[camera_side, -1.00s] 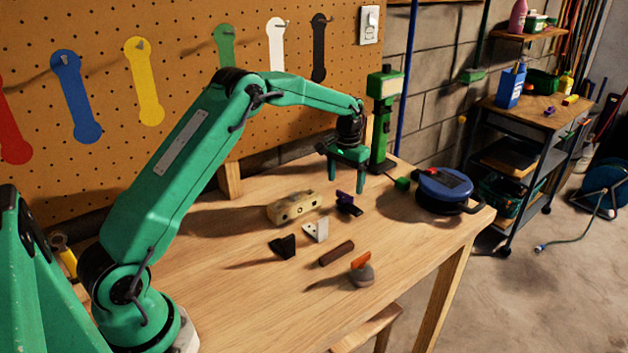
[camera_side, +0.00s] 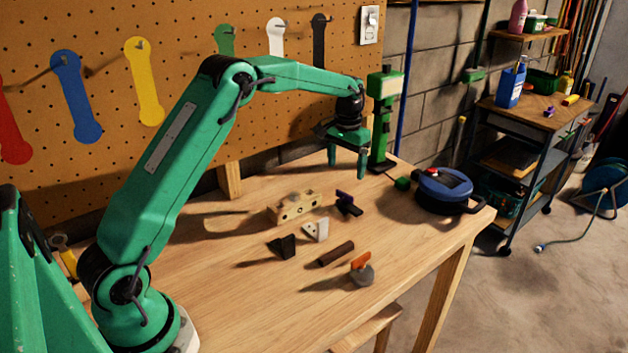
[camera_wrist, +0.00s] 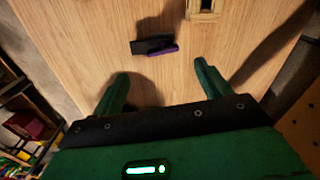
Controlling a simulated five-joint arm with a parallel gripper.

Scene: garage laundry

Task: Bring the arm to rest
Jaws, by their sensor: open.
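My green arm reaches out over the wooden workbench (camera_side: 225,285) from the lower left. My gripper (camera_side: 348,160) hangs above the back right part of the bench, fingers pointing down, open and empty. In the wrist view my gripper (camera_wrist: 160,90) shows its two fingers apart with bare wood between them. A dark and purple piece (camera_side: 348,204) lies on the bench in front of the gripper; it also shows in the wrist view (camera_wrist: 155,46). Nothing touches the fingers.
A beige block (camera_side: 296,206), a white bracket (camera_side: 317,230), a black piece (camera_side: 283,246), a brown bar (camera_side: 337,253) and an orange-topped grey piece (camera_side: 362,271) lie on the bench. A green post (camera_side: 381,120) stands close behind the gripper. A blue round device (camera_side: 444,190) sits right.

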